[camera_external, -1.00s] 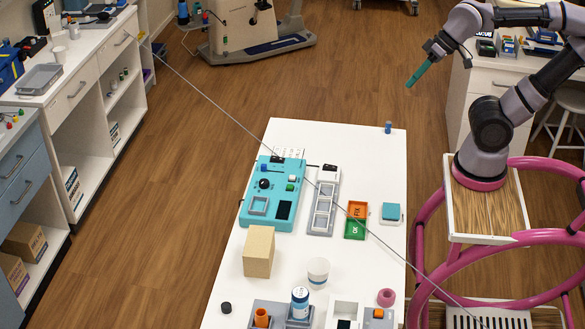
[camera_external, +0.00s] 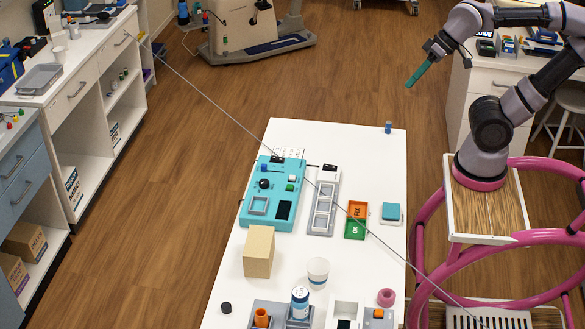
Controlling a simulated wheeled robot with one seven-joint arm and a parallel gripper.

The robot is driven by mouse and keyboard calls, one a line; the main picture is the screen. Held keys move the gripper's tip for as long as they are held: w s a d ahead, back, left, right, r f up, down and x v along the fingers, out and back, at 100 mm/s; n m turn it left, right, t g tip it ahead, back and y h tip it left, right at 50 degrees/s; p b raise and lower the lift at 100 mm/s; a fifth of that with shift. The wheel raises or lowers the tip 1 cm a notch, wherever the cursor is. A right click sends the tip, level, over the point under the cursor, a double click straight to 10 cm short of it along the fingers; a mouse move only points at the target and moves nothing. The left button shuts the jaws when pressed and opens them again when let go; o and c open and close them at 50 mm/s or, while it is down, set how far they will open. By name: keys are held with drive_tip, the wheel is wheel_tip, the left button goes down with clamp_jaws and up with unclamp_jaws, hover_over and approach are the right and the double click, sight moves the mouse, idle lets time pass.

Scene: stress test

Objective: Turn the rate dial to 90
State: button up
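A teal control box (camera_external: 262,223) lies on the white table. It carries a black round knob (camera_external: 264,184), a blue part near its top left, a white and a green part, a grey square frame and a dark panel. The knob may be the rate dial; its markings and setting are too small to read. My gripper (camera_external: 413,82) is raised above the floor, to the right of and beyond the table's far end, well apart from the box. Its teal end points down and left. I cannot tell whether its fingers are apart.
A thin cable (camera_external: 216,103) runs diagonally across the view, over the box area. On the white table (camera_external: 330,140) stand a grey tray strip (camera_external: 322,208), orange and green cards (camera_external: 356,228), a wooden block (camera_external: 259,250), a white cup (camera_external: 317,271) and a bottle (camera_external: 300,302). The far end is mostly clear.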

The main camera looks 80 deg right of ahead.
drive_tip(key=o, duration=0.5)
drive_tip(key=shift+w+r, duration=0.15)
drive_tip(key=shift+w, duration=0.15)
drive_tip(key=shift+o, duration=0.9)
drive_tip(key=w+d+g, duration=0.1)
drive_tip(key=w, duration=0.9)
drive_tip(key=shift+w+r+g, duration=0.3)
drive_tip(key=shift+w+g, duration=0.05)
drive_tip(key=shift+g, duration=0.05)
drive_tip(key=g+h, duration=0.1)
drive_tip(key=g, duration=0.4)
hover_over(264, 181)
wheel_tip(264, 181, down, 35)
drive_tip(key=shift+n, duration=0.3)
wheel_tip(264, 181, down, 11)
drive_tip(key=shift+r, duration=0.2)
clamp_jaws()
